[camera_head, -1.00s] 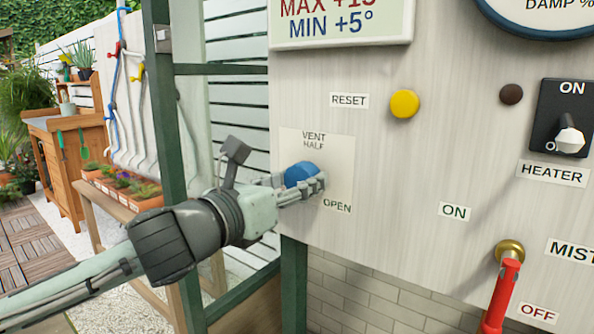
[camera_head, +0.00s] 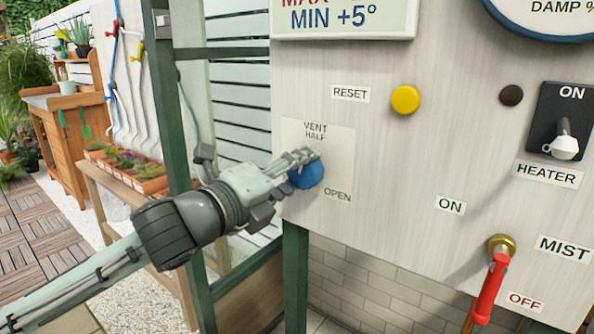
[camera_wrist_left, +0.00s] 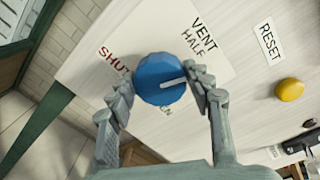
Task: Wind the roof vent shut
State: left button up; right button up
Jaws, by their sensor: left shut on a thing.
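The blue vent knob (camera_head: 307,174) is on a white label plate (camera_head: 341,160) on the grey panel. The plate reads VENT, HALF above the knob and OPEN at its lower right. In the left wrist view the knob (camera_wrist_left: 158,82) has a white pointer line, which lies between HALF and the partly hidden OPEN. A red SHUT mark (camera_wrist_left: 114,58) shows on the other side. My left gripper (camera_head: 296,181) is shut on the knob, one finger on each side, and hides its left part in the head view. My right gripper is out of view.
On the panel to the right are a yellow reset button (camera_head: 405,100), a brown button (camera_head: 511,96), a heater switch (camera_head: 563,138) and a red mist lever (camera_head: 488,290). A green post (camera_head: 172,110) stands close behind my left arm. A planter (camera_head: 135,175) stands farther left.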

pick_arm(q)
jog(key=n, duration=0.5)
jog(key=shift+f+n, duration=0.1)
jog(key=shift+n, duration=0.2)
jog(key=n, duration=0.5)
jog(key=shift+g+h, duration=0.3)
jog(key=shift+h, duration=0.1)
jog(key=n, duration=0.5)
jog(key=shift+f, duration=0.15)
jog(key=n, duration=0.5)
jog(key=shift+h, duration=0.3)
jog(key=shift+n, duration=0.5)
jog(key=o, duration=1.2)
jog(key=shift+c, duration=0.2)
